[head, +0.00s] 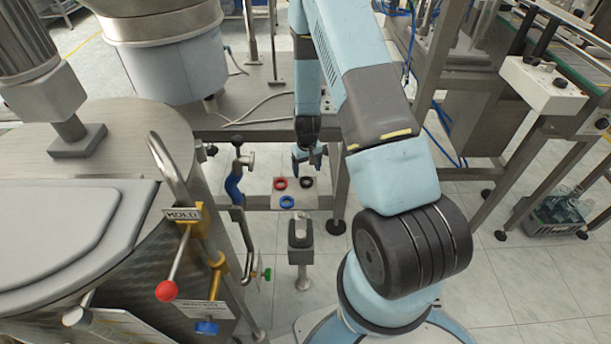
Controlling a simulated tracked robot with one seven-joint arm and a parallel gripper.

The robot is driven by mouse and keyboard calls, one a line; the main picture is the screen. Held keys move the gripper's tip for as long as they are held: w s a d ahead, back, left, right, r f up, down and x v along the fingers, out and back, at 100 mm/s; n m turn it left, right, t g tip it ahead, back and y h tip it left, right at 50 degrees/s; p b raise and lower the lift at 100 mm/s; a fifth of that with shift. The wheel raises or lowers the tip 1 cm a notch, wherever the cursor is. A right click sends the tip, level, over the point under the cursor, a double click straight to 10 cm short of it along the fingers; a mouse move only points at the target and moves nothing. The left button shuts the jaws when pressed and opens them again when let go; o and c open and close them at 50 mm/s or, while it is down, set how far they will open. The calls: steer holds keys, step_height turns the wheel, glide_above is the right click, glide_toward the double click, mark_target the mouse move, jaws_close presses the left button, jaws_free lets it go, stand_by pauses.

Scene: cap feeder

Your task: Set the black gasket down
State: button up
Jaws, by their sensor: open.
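The black gasket (307,183) is a small dark ring lying on a light shelf (262,201) near the middle of the head view. A red gasket (280,184) lies to its left and a blue gasket (287,202) lies nearer, below them in the picture. My gripper (308,170) hangs pointing down just above and behind the black gasket. Its jaws are open and small in the picture. I cannot tell whether a fingertip still touches the ring.
A large steel vessel (95,150) with a red-knobbed lever (167,290) fills the left. A blue-handled valve (234,185) stands left of the shelf. A grey post (300,240) stands in front. A crate of glassware (560,213) is on the floor at right.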

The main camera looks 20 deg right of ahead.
steer(key=s+a+r+t, duration=0.15)
steer(key=s+r, duration=0.25)
steer(key=r, duration=1.5)
steer(key=s+r+t, duration=0.2)
steer(key=s+r, duration=0.1)
steer(key=r, duration=1.6)
steer(key=s+r+t, duration=0.1)
steer(key=s+r, duration=0.6)
steer(key=s, duration=0.3)
steer(key=s+r+m+t, duration=0.1)
steer(key=s+r, duration=0.6)
steer(key=s, duration=0.4)
steer(key=shift+s+r, duration=0.15)
steer(key=shift+r, duration=0.05)
